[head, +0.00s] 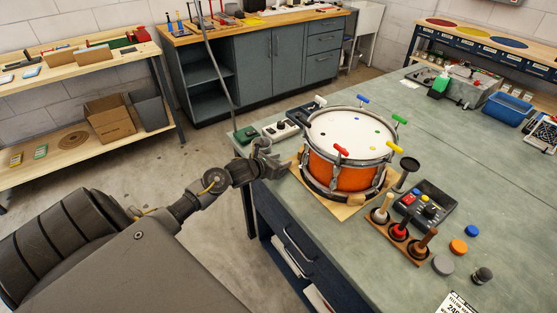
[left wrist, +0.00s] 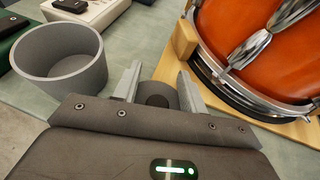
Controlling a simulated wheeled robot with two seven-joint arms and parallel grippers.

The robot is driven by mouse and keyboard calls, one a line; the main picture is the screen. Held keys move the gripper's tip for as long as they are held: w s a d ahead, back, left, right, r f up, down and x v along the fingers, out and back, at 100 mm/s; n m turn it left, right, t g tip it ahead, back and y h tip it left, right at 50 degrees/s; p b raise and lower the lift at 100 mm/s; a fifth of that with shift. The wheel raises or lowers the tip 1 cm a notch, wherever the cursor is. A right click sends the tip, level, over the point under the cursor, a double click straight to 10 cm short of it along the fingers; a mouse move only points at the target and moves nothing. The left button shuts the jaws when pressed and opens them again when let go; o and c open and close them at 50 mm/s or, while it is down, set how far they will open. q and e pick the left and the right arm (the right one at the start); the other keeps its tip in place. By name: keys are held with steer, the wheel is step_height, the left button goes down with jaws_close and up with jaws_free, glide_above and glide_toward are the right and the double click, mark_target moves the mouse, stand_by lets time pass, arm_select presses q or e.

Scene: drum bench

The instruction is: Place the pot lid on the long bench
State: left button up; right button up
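A grey open-topped round pot (left wrist: 62,62) stands on the green-topped bench (head: 330,215), left of the drum. In the head view the pot is hard to separate from my left gripper (head: 268,148), which is at the bench's left edge. In the left wrist view, the two fingers of my left gripper (left wrist: 160,72) are apart beside the pot, between it and the drum. A dark round shape (left wrist: 156,94) shows between them; I cannot tell whether it is a lid or touches the fingers. No lid is clearly identifiable. My right gripper is out of view.
An orange drum (head: 345,176) on a wooden board stands close right of my left gripper. A white box (head: 282,130) is just behind. A wooden shelf bench (head: 90,62) stands left across open floor.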

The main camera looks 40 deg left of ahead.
arm_select(q)
steer(key=shift+r, duration=0.15)
steer(key=shift+r+p, duration=0.35)
steer(key=shift+p, duration=0.15)
steer(key=b+v, duration=0.2)
steer(key=v, duration=1)
steer(key=shift+f, duration=0.15)
